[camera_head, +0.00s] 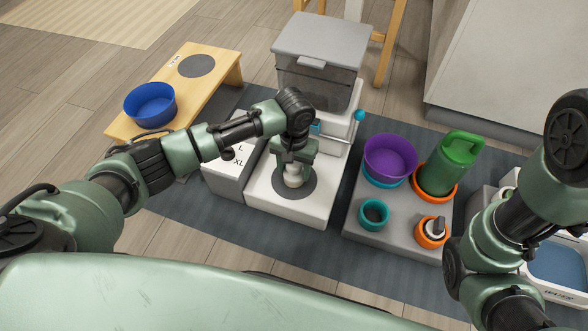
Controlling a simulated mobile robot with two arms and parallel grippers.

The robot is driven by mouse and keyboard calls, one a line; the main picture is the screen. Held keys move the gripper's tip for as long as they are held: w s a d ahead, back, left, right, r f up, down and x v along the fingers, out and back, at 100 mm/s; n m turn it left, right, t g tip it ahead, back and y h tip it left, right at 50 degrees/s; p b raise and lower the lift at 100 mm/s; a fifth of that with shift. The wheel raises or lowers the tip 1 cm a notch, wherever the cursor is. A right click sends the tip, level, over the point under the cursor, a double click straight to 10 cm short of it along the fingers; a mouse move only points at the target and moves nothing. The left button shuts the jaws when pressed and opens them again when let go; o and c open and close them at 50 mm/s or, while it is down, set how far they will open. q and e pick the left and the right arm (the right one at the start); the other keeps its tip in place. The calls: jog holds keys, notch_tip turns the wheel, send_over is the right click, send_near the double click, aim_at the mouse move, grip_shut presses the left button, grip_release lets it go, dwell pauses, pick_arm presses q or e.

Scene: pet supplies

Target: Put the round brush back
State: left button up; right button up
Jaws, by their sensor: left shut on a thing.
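My left gripper (293,167) reaches down over the white dispenser base and is shut on a small pale, rounded thing (293,179). That thing is over the dark round pad (308,188) on the base. The gripper covers its top, so I cannot tell whether it is the round brush or whether it touches the pad. A small white and black item (436,229) sits in an orange ring (430,241) on the grey tray, and I cannot tell what it is.
The dispenser has a grey-lidded bin (318,65) behind the gripper. A blue bowl (151,106) stands on a wooden stand (212,92). The dark mat's front is clear.

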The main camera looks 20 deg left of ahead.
pick_arm(q)
jog(key=shift+f, duration=0.15)
jog(key=o, duration=1.2)
